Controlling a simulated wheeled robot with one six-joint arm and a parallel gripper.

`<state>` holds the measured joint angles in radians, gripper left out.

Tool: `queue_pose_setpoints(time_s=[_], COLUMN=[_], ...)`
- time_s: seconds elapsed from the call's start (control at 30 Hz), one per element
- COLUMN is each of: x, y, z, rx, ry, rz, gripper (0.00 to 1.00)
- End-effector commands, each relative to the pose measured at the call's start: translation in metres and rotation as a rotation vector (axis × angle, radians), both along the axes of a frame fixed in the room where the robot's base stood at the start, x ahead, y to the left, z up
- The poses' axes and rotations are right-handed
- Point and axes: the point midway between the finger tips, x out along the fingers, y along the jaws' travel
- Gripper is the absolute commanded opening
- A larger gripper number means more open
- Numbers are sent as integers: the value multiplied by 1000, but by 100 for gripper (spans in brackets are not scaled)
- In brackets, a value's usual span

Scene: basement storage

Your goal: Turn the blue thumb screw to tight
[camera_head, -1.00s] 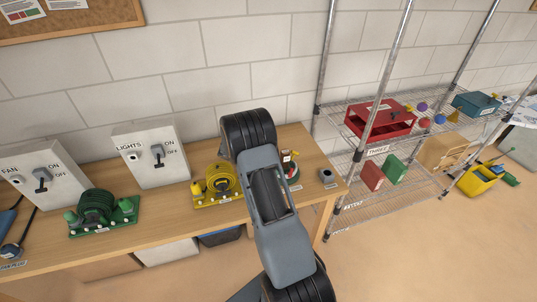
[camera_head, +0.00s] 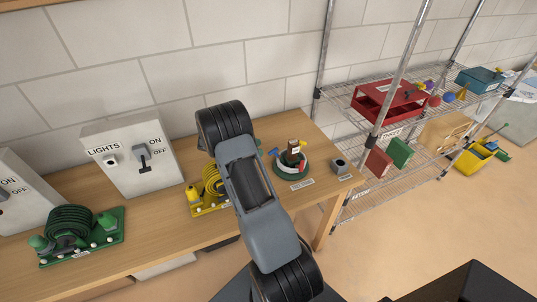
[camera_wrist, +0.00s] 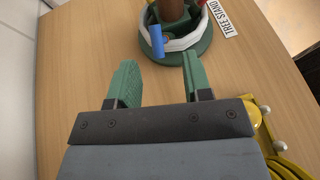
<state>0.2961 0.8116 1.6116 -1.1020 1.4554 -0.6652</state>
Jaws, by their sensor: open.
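The blue thumb screw (camera_wrist: 157,42) sticks out from the side of the green tree stand (camera_wrist: 196,52) in the wrist view, just beyond my fingertips. In the head view the blue screw (camera_head: 273,152) shows on the left of the stand (camera_head: 291,168), which stands on the wooden bench with a brown trunk (camera_head: 293,149) upright in it. My gripper (camera_wrist: 160,70) is open with two green fingers, apart from the screw and with nothing between them. A white band wraps the stand.
A yellow coiled-hose board (camera_head: 207,190) sits left of the stand, and its edge shows at the lower right of the wrist view. A small grey block (camera_head: 341,166) stands to the right. The bench (camera_head: 170,210) is clear between these. A wire shelf (camera_head: 360,120) stands beyond.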

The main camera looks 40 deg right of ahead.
Motion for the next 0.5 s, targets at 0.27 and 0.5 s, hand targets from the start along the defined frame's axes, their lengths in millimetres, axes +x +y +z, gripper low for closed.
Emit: queue_pose_setpoints(time_s=[0.27, 0.5], x=[-14, -31], y=[-20, -45], z=[-17, -30], rx=[0, 1], ry=[2, 1], rz=[-9, -8], gripper=[45, 45])
